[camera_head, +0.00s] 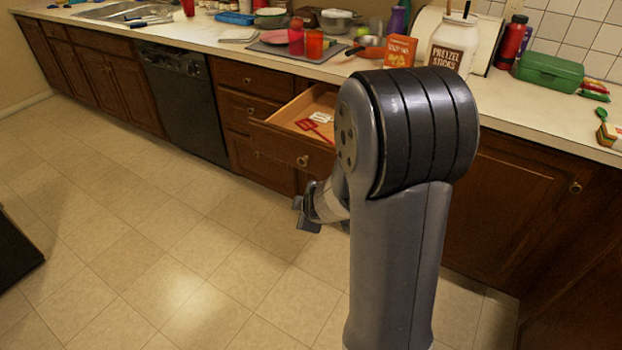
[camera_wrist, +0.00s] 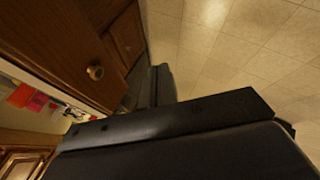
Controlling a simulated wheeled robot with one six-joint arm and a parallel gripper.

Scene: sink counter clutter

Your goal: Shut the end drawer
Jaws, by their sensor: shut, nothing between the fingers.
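The open drawer (camera_head: 280,149) sticks out from the cabinet under the counter, right of the dishwasher. It has a brown wooden front with a round knob (camera_head: 302,160), and a red slotted utensil (camera_head: 317,129) and a white item lie inside. My arm hides its right part in the head view. My gripper (camera_head: 303,214) is shut and empty, low in front of the drawer and apart from its front in the picture. In the wrist view a wooden front (camera_wrist: 55,40) with a knob (camera_wrist: 95,72) shows at upper left, and my dark gripper fills the lower part.
A black dishwasher (camera_head: 183,101) stands left of the drawer stack. The counter (camera_head: 225,47) above holds cups, pans, a pretzel jar (camera_head: 453,45) and a green box (camera_head: 547,73). The tiled floor (camera_head: 170,240) is clear, apart from a dark object at the left edge.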

